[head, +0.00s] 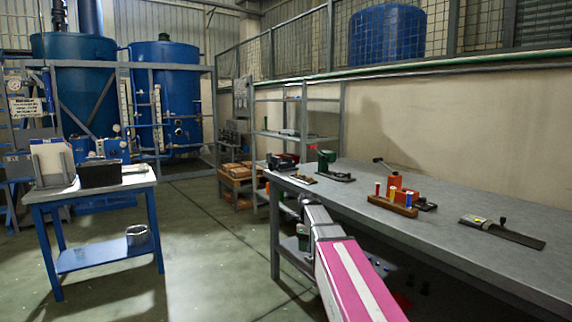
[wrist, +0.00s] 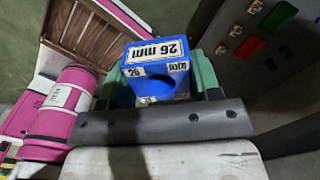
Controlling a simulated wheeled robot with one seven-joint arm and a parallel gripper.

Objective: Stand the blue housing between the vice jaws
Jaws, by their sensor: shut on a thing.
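The blue housing (wrist: 178,82) shows in the wrist view as a block with a round opening and white "26 mm" labels. My gripper (wrist: 156,80) is shut on it, with a teal finger on each side and the dark palm bar in front. The housing's lower end is hidden behind that bar. In the head view my arm reaches to the bench's left end, and I cannot make out the gripper or housing there. A green device (head: 327,160) stands at the bench's far end, perhaps the vice, but its jaws are too small to tell.
The grey workbench (head: 460,205) also holds a dark device (head: 282,161), an orange-red device (head: 402,193) with a lever, a rack (head: 392,206) of coloured cylinders and a flat tool (head: 500,231). A blue table (head: 100,255) stands at left. Floor between is clear.

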